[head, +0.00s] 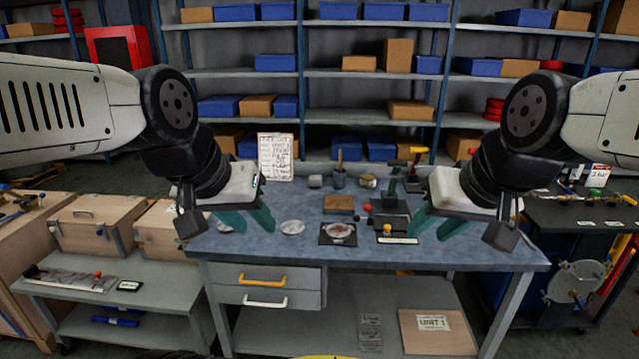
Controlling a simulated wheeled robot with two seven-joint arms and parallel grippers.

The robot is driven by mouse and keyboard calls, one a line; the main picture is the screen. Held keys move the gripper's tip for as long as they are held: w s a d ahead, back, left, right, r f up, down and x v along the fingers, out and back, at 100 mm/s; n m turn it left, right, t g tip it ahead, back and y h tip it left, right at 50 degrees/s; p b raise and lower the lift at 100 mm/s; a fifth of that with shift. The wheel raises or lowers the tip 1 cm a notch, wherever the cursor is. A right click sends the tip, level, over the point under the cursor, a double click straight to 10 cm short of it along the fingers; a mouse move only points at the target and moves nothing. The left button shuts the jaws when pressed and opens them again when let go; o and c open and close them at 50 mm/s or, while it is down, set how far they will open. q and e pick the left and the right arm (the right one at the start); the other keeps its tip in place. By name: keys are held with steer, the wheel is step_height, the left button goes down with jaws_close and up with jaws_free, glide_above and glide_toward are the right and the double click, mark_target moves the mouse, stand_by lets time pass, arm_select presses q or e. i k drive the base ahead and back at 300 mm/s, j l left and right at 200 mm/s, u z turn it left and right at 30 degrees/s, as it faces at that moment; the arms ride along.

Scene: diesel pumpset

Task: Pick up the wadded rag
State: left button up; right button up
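I cannot surely pick out the wadded rag. A small pale, lumpy thing (368,181) at the back of the blue-grey workbench top (290,252) may be it, but it is too small to tell. A small grey lump (315,181) lies further left at the back. My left gripper (250,224) has teal fingers spread apart, over the left part of the bench, with nothing seen between them. My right gripper (434,230) is likewise open and empty over the right part. Both are apart from the pale lump.
A dish on a dark mat (326,239), a pale dish (292,227), a brown block (339,203) and a cup with a brush (339,180) occupy the bench middle. The bench front is mostly clear.

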mark_target(314, 181)
steer(key=i+z, duration=0.25)
steer(key=i, duration=0.35)
steer(key=i+j+z, duration=0.1)
steer(key=i+z, duration=0.15)
steer(key=i, duration=0.35)
